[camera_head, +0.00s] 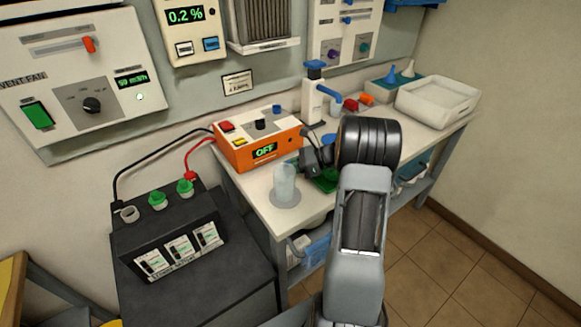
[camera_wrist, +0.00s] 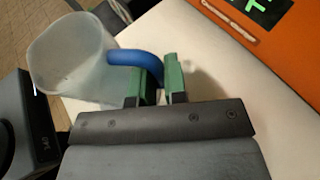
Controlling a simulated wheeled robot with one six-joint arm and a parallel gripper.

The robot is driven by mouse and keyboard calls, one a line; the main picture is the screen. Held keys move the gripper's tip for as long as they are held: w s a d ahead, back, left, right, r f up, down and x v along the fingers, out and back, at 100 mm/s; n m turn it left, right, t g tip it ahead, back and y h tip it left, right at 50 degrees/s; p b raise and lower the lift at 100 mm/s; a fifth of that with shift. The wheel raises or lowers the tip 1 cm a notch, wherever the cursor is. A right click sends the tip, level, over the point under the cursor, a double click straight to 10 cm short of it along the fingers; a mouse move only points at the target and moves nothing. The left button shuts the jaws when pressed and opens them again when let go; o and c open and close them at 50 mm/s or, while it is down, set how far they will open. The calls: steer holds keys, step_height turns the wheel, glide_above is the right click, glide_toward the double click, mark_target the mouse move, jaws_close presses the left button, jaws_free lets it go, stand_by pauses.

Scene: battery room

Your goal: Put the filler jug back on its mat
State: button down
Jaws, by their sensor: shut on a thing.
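The filler jug (camera_head: 284,180), a translucent whitish vessel, is upright at the near left part of the bench in the head view. In the wrist view the jug (camera_wrist: 72,58) is at the upper left, with a blue curved handle (camera_wrist: 125,57). My gripper (camera_wrist: 160,80) has its green pads shut on this handle. In the head view my gripper (camera_head: 303,165) is just right of the jug, partly hidden by my arm. A grey round mat (camera_head: 288,203) shows around the jug's base. I cannot tell whether the jug touches it.
An orange charger (camera_head: 258,145) reading OFF stands close behind the jug. A dark battery unit (camera_head: 190,265) stands left of the bench. A white tray (camera_head: 440,100) is at the far right end.

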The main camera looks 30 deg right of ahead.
steer(key=shift+f, duration=0.2)
steer(key=c, duration=1.1)
jaws_free()
steer(key=v, duration=1.3)
steer(key=shift+s+d+r+b, duration=0.15)
steer(key=shift+s+d+b, duration=0.05)
steer(key=shift+d+b, duration=0.15)
steer(key=s+a+r+n+g+h+p, duration=0.1)
steer(key=s+a+r+n+g+h, duration=0.2)
steer(key=a, duration=0.5)
steer(key=a+r+n+g+h, duration=0.1)
steer(key=a+n+g+h, duration=0.1)
steer(key=a+n, duration=0.5)
steer(key=s+a+n+t+h, duration=0.1)
steer(key=s+a+n+h, duration=0.1)
steer(key=s+a+n, duration=0.1)
steer(key=s+a+n+h+p, duration=0.1)
steer(key=s+a+n+h, duration=0.2)
steer(key=s+a+n, duration=0.1)
steer(key=s+a+r+n+t+h, duration=0.1)
steer(key=s+a+n+h, duration=0.1)
steer(key=s+n, duration=0.3)
steer(key=shift+s+a+n+t+p, duration=0.1)
steer(key=shift+a+n+t+p, duration=0.25)
steer(key=shift+a+n, duration=0.5)
